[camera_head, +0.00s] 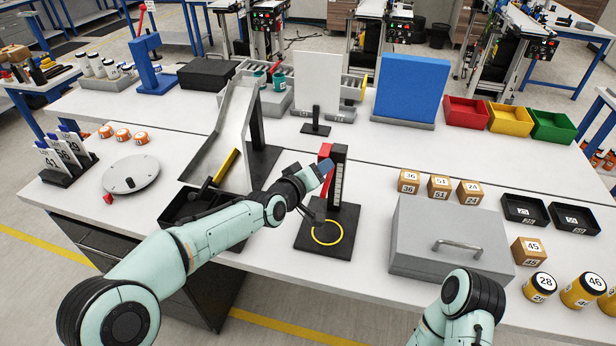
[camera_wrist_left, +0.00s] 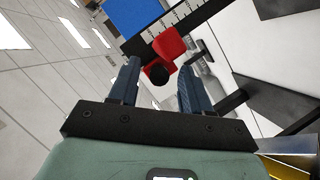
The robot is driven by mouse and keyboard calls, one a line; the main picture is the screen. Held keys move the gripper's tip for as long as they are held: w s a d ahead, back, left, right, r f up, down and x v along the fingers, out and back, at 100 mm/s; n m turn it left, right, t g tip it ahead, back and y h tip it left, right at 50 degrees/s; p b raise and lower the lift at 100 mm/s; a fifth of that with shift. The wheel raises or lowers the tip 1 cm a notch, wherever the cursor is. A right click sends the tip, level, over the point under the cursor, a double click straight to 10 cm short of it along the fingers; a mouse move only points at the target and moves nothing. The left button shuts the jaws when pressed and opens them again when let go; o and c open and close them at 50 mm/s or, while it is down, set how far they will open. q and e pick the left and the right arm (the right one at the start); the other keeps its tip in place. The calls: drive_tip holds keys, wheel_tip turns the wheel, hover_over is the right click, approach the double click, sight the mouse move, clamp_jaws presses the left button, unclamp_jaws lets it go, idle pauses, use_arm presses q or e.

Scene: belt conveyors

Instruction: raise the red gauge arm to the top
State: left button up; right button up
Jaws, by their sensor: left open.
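The gauge is an upright dark post with a pale scale (camera_head: 338,184) on a black base (camera_head: 322,240) with a yellow ring. The red gauge arm (camera_head: 325,151) shows high on the post. In the left wrist view the red arm (camera_wrist_left: 171,46) has a round black knob (camera_wrist_left: 157,73) facing me. My left gripper (camera_head: 322,168) is beside the post, close to the red arm. In the left wrist view its dark fingers (camera_wrist_left: 160,68) are apart, with the knob between their tips; I cannot tell whether they touch it. My right gripper is out of view.
A grey ramp (camera_head: 227,130) and a black tray (camera_head: 195,205) stand left of the gauge. A grey lidded box with a handle (camera_head: 450,235) stands to its right. A white panel (camera_head: 317,80) and a blue panel (camera_head: 410,88) stand behind.

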use_arm(q)
drive_tip(key=b+v, duration=0.5)
drive_tip(key=v, duration=0.8)
drive_tip(key=shift+b, duration=0.3)
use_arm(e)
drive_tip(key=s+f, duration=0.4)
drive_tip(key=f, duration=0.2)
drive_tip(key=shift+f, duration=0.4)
use_arm(q)
drive_tip(key=shift+s+f, duration=0.1)
